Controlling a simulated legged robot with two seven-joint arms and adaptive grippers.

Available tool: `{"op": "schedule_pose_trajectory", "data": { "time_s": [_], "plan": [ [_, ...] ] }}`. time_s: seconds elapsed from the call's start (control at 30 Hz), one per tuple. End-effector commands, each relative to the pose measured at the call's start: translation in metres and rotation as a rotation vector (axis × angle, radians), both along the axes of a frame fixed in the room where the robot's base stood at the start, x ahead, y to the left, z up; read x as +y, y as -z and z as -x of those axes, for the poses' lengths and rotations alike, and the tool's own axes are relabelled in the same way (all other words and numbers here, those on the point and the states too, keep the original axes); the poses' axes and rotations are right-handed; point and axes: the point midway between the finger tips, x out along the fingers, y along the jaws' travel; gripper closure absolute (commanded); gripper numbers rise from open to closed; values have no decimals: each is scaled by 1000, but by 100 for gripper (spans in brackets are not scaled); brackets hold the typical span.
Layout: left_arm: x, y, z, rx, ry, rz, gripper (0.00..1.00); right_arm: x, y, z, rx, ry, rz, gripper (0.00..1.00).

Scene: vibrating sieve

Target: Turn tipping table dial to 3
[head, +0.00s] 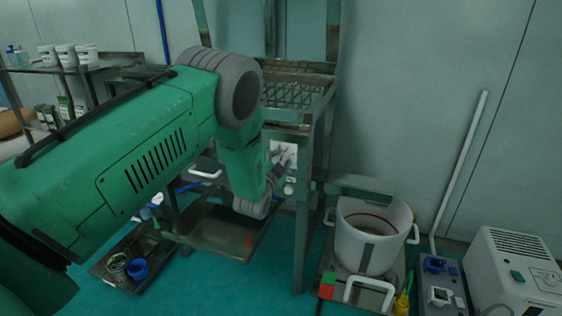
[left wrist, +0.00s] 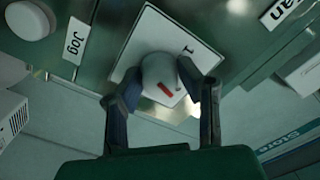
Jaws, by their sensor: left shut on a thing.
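The tipping table dial (left wrist: 160,74) is a round light-grey knob with a red mark, on a white square plate (left wrist: 142,42) in the left wrist view. A single stroke like a "1" shows on the plate beside the knob; other numbers are hidden or not readable. My left gripper (left wrist: 158,80) has one finger on each side of the knob and is shut on it. In the head view the left gripper (head: 277,177) is at the white panel (head: 285,152) on the front of the metal frame, partly hidden by my arm. My right gripper is not in view.
In the left wrist view, a "Jog" label (left wrist: 75,40) and a round white button (left wrist: 28,20) lie left of the dial. In the head view, a white pot (head: 366,240) and a white machine (head: 512,265) stand right of the frame. A tray (head: 105,272) lies at the lower left.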

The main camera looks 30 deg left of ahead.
Motion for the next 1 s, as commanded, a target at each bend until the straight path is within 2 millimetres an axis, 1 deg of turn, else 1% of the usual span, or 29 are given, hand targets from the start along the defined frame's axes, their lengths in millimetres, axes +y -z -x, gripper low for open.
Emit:
{"op": "schedule_pose_trajectory", "data": {
  "time_s": [0.03, 0.17, 0.2, 0.23, 0.27, 0.57, 0.67, 0.77, 1.0],
  "plan": [
    [-4, -1, -2, -4, 8, 0, 98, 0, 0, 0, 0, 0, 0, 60],
    [-4, -1, -2, -3, 8, 0, 98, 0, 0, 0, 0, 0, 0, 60],
    [-4, -1, -2, -3, 8, 0, 62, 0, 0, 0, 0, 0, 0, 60],
    [-4, -1, -2, -3, 7, 1, 51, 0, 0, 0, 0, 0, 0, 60],
    [-4, -1, -1, -3, 7, 1, 49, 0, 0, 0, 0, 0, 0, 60],
    [-1, 0, 0, 0, 3, 2, 49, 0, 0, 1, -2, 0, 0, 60],
    [-2, 1, 6, 1, 3, 2, 49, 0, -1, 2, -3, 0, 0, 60],
    [-6, 1, 19, 1, 3, 2, 49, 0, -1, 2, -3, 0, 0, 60],
    [-19, 2, 69, 4, 4, 2, 49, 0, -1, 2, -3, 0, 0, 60]
  ]
}}
